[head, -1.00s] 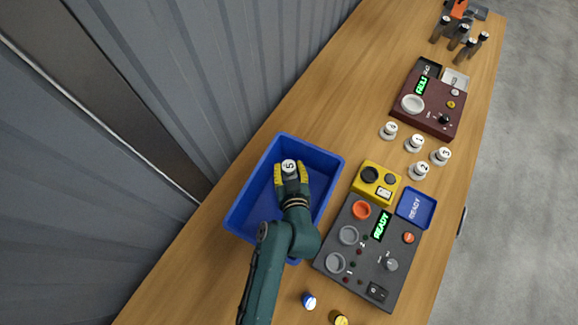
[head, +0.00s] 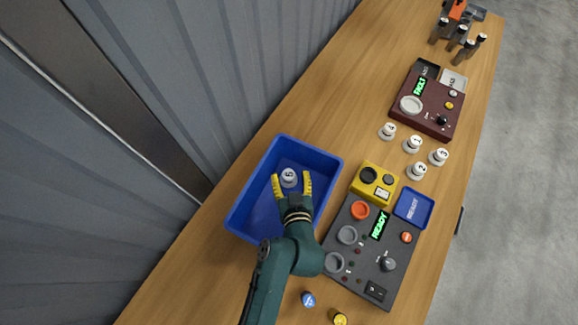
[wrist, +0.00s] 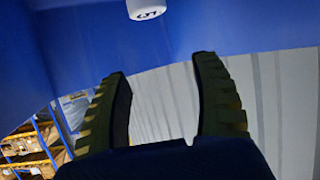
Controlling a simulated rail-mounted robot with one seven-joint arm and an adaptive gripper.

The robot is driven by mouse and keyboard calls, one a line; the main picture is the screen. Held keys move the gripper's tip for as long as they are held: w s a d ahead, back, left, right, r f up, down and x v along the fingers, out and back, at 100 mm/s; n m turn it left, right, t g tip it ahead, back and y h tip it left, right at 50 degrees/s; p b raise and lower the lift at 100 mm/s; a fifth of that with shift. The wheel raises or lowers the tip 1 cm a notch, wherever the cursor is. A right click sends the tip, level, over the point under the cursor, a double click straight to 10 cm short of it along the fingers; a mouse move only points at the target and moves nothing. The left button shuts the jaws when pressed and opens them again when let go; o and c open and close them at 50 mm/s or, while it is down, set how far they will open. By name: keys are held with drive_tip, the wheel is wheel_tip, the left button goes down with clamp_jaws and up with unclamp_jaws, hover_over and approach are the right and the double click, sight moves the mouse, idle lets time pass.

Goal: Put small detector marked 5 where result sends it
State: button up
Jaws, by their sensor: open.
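The small white detector marked 5 (head: 289,177) sits in the blue bin (head: 239,216), towards its far end. It also shows at the top edge of the wrist view (wrist: 146,9). My gripper (head: 291,184) is open over the bin, its yellow fingers apart on either side of the detector and a little short of it. Nothing is between the fingers in the wrist view. The grey tester (head: 371,248) shows a green READY display.
A yellow box (head: 374,183) and a blue READY tray (head: 414,207) adjoin the grey tester. A blue cap (head: 308,299) and a yellow cap (head: 339,318) stand near the front.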

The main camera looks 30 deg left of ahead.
drive_tip(key=w+d+r+m+t+h, duration=0.1)
drive_tip(key=w+d+r+t, duration=0.15)
drive_tip(key=r, duration=0.55)
drive_tip(key=w+d+r+t, duration=0.1)
drive_tip(key=d+r, duration=0.3)
drive_tip(key=r, duration=0.4)
drive_tip(key=w+d+r+m+t+h, duration=0.1)
drive_tip(key=w+d+r+t, duration=0.15)
drive_tip(key=r, duration=0.55)
drive_tip(key=s+d+r+m+t+h, duration=0.2)
drive_tip(key=s+d+r+h, duration=0.1)
drive_tip(key=r, duration=0.8)
drive_tip(key=s+d+r+m+t+h, duration=0.3)
drive_tip(key=s+d+r, duration=0.2)
drive_tip(key=d+r, duration=0.3)
wheel_tip(320, 180, up, 4)
drive_tip(key=shift+d+f+m+h, duration=0.15)
drive_tip(key=shift+d+m+h, duration=0.15)
drive_tip(key=shift+h, duration=0.1)
